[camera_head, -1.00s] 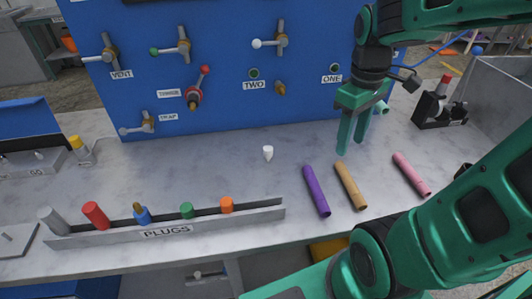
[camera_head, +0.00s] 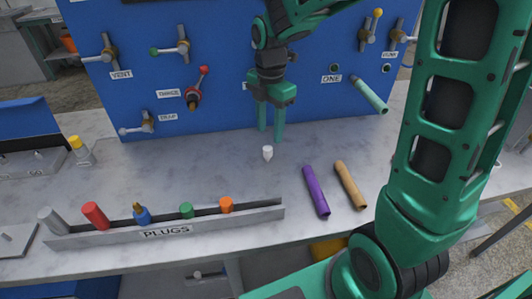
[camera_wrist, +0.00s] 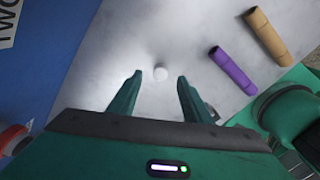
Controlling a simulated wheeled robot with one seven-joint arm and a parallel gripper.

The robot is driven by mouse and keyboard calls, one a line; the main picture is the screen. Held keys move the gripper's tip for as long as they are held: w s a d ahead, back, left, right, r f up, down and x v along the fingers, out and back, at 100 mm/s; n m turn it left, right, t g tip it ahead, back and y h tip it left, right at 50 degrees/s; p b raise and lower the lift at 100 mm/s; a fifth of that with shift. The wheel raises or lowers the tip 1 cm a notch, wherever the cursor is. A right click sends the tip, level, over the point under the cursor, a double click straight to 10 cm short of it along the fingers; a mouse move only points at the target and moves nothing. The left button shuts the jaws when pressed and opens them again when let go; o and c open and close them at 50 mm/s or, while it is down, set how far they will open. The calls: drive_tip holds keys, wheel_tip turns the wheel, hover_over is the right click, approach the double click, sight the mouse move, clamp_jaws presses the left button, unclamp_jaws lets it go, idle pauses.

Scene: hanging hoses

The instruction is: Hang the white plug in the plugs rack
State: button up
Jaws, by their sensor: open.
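The white plug (camera_head: 267,153) stands on the grey worktop, near the foot of the blue panel. In the wrist view the white plug (camera_wrist: 161,74) shows as a small round shape just past the fingertips, roughly centred between them. My gripper (camera_head: 270,140) points down behind and above the plug, with its fingers apart and nothing between them. It also shows open in the wrist view (camera_wrist: 157,80). The plugs rack (camera_head: 165,233), a grey strip labelled PLUGS, lies at the front left. It holds a grey, a red, a blue, a green and an orange plug.
A purple tube (camera_head: 316,191) and a tan tube (camera_head: 350,185) lie right of the white plug. A green tube (camera_head: 369,95) sticks out of the blue panel (camera_head: 215,100) near ONE. Valves and levers project from the panel. The worktop between plug and rack is clear.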

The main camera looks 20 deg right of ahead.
sight(268, 148)
drive_tip(key=f, duration=0.8)
drive_tip(key=shift+s+a+f, duration=0.1)
drive_tip(key=shift+s+a, duration=0.05)
drive_tip(key=shift+a, duration=0.1)
clamp_jaws()
